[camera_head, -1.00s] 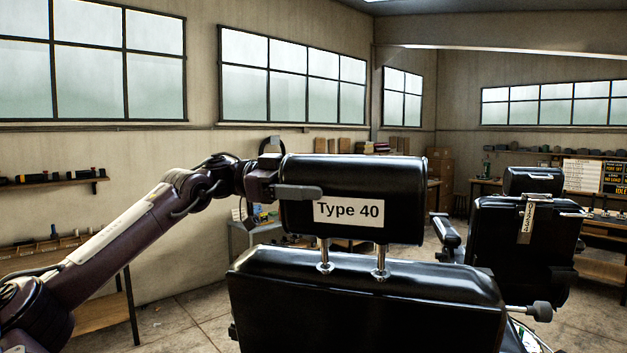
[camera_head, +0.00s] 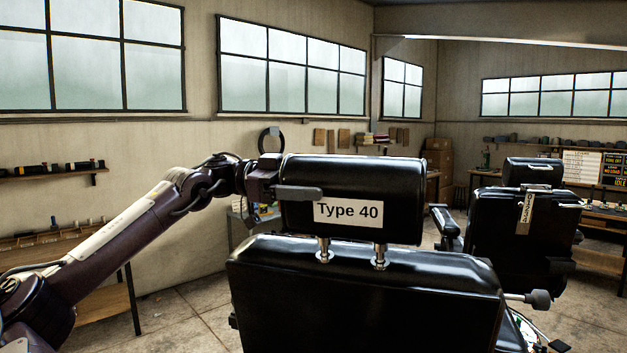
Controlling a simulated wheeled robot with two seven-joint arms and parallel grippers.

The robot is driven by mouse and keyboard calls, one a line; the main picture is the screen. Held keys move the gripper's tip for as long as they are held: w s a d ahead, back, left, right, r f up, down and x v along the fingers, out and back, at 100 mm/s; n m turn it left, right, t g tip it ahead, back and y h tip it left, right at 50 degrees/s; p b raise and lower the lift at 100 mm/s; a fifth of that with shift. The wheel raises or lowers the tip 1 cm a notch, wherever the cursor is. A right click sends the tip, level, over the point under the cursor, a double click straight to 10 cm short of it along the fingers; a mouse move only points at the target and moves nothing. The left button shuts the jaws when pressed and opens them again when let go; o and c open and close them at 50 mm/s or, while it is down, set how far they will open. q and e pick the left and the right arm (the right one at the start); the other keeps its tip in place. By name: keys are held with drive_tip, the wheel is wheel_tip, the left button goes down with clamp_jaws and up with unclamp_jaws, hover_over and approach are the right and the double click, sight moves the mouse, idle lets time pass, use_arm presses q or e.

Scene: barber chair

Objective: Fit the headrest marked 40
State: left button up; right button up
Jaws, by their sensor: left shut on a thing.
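The black padded headrest (camera_head: 400,180), labelled "Type 40", stands above the backrest (camera_head: 366,290) of the near barber chair. Its two metal posts reach down to the sockets in the backrest's top edge, at the left socket (camera_head: 324,257) and the right socket (camera_head: 380,264). A short length of post still shows between cushion and backrest. My left gripper (camera_head: 292,192) is shut on the headrest's left end, with one finger across its front face. The other finger is hidden. My right gripper is not in view.
A second black chair (camera_head: 510,230) with its own headrest (camera_head: 532,172) stands to the right. A side lever with a knob (camera_head: 538,299) sticks out right of the near backrest. Wall shelves and benches line the room. Floor is open at left.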

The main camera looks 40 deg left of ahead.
use_arm(q)
drive_tip(key=shift+w+f, duration=0.15)
drive_tip(key=shift+f, duration=0.85)
drive_tip(key=o, duration=1.1)
drive_tip(key=shift+o, duration=0.8)
drive_tip(key=shift+f, duration=0.25)
drive_tip(key=b+v, duration=0.3)
drive_tip(key=v, duration=0.5)
drive_tip(key=shift+r+b, duration=0.3)
drive_tip(key=shift+b, duration=0.1)
drive_tip(key=shift+d, duration=0.1)
